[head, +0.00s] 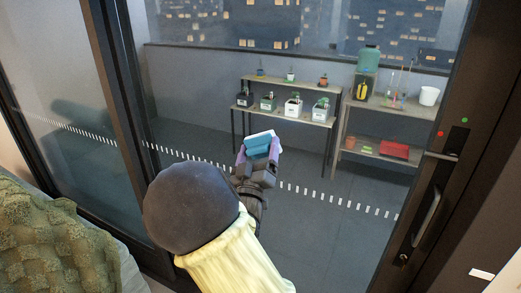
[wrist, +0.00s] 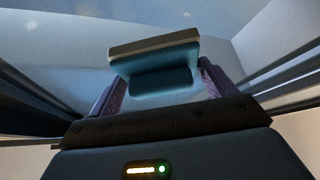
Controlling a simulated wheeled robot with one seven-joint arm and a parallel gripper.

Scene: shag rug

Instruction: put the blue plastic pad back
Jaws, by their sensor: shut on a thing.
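The blue plastic pad (head: 258,146) is held in my gripper (head: 257,161) in front of the glass door. It has a blue body and a pale, whitish edge or face at its upper side. In the wrist view the pad (wrist: 155,68) sits between the two purple fingers of my gripper (wrist: 154,88), which are shut on it. Its light grey-beige edge faces up there, with a darker blue section below. The lower part of the pad is partly hidden by the gripper.
A dark-framed glass door (head: 438,195) with a handle stands at the right. Beyond the glass are a shelf with potted plants (head: 290,84) and a shelf with a red tray (head: 400,151). A green shaggy textile (head: 45,240) lies at lower left.

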